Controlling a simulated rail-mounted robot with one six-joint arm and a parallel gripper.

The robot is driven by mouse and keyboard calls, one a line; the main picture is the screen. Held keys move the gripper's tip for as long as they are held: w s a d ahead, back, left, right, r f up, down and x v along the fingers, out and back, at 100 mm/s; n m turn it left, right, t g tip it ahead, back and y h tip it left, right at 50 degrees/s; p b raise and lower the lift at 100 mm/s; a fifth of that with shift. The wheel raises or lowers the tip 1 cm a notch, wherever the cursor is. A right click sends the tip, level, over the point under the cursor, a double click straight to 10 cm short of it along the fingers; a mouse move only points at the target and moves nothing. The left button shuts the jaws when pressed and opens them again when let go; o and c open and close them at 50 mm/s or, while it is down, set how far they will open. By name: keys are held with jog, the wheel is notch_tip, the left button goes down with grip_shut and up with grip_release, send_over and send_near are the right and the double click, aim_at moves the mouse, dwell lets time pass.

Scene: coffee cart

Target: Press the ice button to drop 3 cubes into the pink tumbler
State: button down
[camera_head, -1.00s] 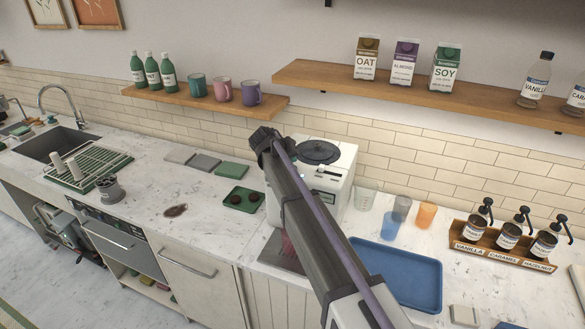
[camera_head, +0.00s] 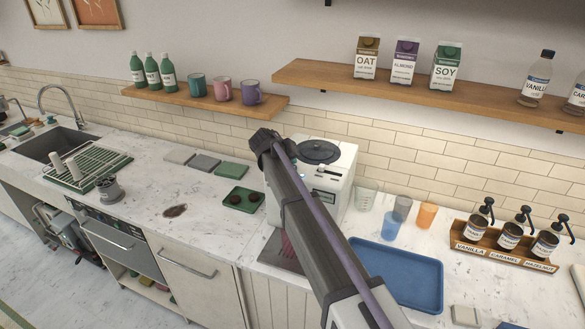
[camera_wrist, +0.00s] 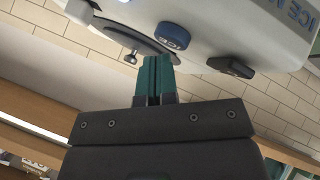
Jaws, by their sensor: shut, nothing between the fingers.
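The white ice machine (camera_head: 336,186) stands against the tiled wall, partly hidden behind my arm in the head view. In the wrist view its white body (camera_wrist: 225,22) carries part of the lettering "ICE M", seen tilted. A round blue button (camera_wrist: 172,37) sits on its face, with a dark oblong part (camera_wrist: 230,67) to the right. My gripper (camera_wrist: 155,58) has its teal fingers shut and empty, tips just below the blue button; contact cannot be told. In the head view the gripper is hidden.
A blue tray (camera_head: 405,275) lies right of my arm. Clear, blue and orange cups (camera_head: 426,215) stand behind it. A syrup rack (camera_head: 500,253) is farther right. A green tray (camera_head: 237,200) lies left of the machine. The counter farther left has free room around a brown spill (camera_head: 175,211).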

jog(key=shift+f+b, duration=0.5)
dwell(0.3)
dwell(0.4)
jog(key=shift+r+p, duration=0.95)
notch_tip(320, 180, up, 5)
jog(key=p, duration=0.5)
dwell(2.0)
notch_tip(320, 180, up, 4)
jog(key=p, duration=0.4)
notch_tip(320, 180, down, 9)
jog(key=b, duration=0.9)
dwell(1.2)
